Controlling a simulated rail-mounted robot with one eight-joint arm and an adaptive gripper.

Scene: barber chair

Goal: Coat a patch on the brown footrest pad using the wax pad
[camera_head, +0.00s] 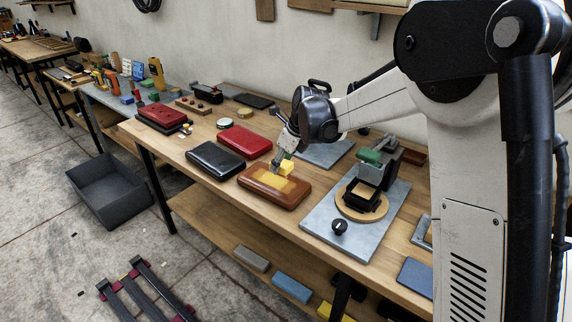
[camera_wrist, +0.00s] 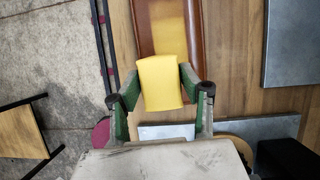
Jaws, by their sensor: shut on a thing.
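The brown footrest pad (camera_head: 294,198) lies on the wooden bench near its front edge. A lighter yellow-orange patch (camera_head: 268,184) covers the middle of its top. In the wrist view the brown pad (camera_wrist: 204,40) and the patch (camera_wrist: 168,27) run up behind the wax pad. The yellow wax pad (camera_head: 287,168) is held between the green-lined fingers of my gripper (camera_head: 284,160), over the far side of the footrest pad. In the wrist view, the wax pad (camera_wrist: 160,83) sits between both fingertips (camera_wrist: 160,92). I cannot tell whether it touches the footrest pad.
A black pad (camera_head: 215,158) and a red pad (camera_head: 244,141) lie to the left. A grey plate (camera_head: 316,222) with a clamp fixture (camera_head: 372,170) stands close on the right. A grey bin (camera_head: 108,190) is on the floor.

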